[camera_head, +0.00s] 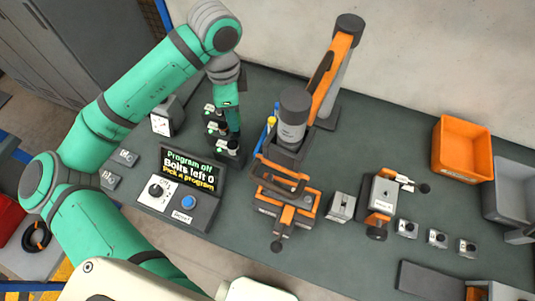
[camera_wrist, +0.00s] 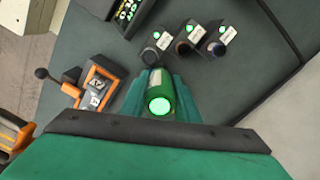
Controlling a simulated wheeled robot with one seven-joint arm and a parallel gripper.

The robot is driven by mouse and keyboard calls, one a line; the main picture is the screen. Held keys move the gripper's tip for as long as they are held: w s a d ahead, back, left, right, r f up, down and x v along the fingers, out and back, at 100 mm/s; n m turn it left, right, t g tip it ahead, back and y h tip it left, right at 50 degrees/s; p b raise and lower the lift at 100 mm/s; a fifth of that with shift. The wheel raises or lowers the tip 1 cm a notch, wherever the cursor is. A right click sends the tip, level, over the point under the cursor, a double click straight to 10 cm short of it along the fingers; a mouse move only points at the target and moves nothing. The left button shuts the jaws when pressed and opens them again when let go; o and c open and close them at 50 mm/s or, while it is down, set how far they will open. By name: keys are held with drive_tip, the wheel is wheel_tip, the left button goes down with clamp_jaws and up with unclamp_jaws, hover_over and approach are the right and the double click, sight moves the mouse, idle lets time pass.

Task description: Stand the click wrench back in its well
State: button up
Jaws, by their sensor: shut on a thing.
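In the wrist view my gripper (camera_wrist: 161,92) is shut on the click wrench (camera_wrist: 160,106), a green cylinder with a glowing pale-green end facing the camera. The wrench's lower part is hidden, so I cannot tell whether it touches anything below. In the head view my gripper (camera_head: 233,115) points down just right of a row of three dark wells with green-lit labels, and the wrench is hard to tell apart from it. In the wrist view the nearest well (camera_wrist: 157,55), middle well (camera_wrist: 185,46) and far well (camera_wrist: 217,46) lie beyond the wrench; I cannot tell which is its own.
A console (camera_head: 180,190) reads "Program off, Bolts left 0, Pick a program". An orange-framed fixture (camera_head: 285,190) with a lever and a grey-and-orange column (camera_head: 335,70) stand right of my gripper. Orange (camera_head: 463,148) and grey (camera_head: 510,187) bins are far right. Some bench between is clear.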

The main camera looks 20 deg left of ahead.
drive_tip(key=w+d+f+m, duration=0.3)
drive_tip(key=d+m, duration=0.4)
drive_tip(key=m, duration=0.3)
drive_tip(key=f, duration=0.9)
drive_tip(key=shift+s+d+f, duration=0.15)
drive_tip(key=shift+d+f, duration=0.15)
drive_tip(key=shift+f, duration=0.05)
drive_tip(key=shift+f, duration=0.1)
drive_tip(key=o, duration=0.6)
drive_tip(key=shift+f, duration=0.1)
drive_tip(key=shift+o, duration=0.8)
wheel_tip(320, 180, up, 12)
drive_tip(key=shift+r, duration=0.2)
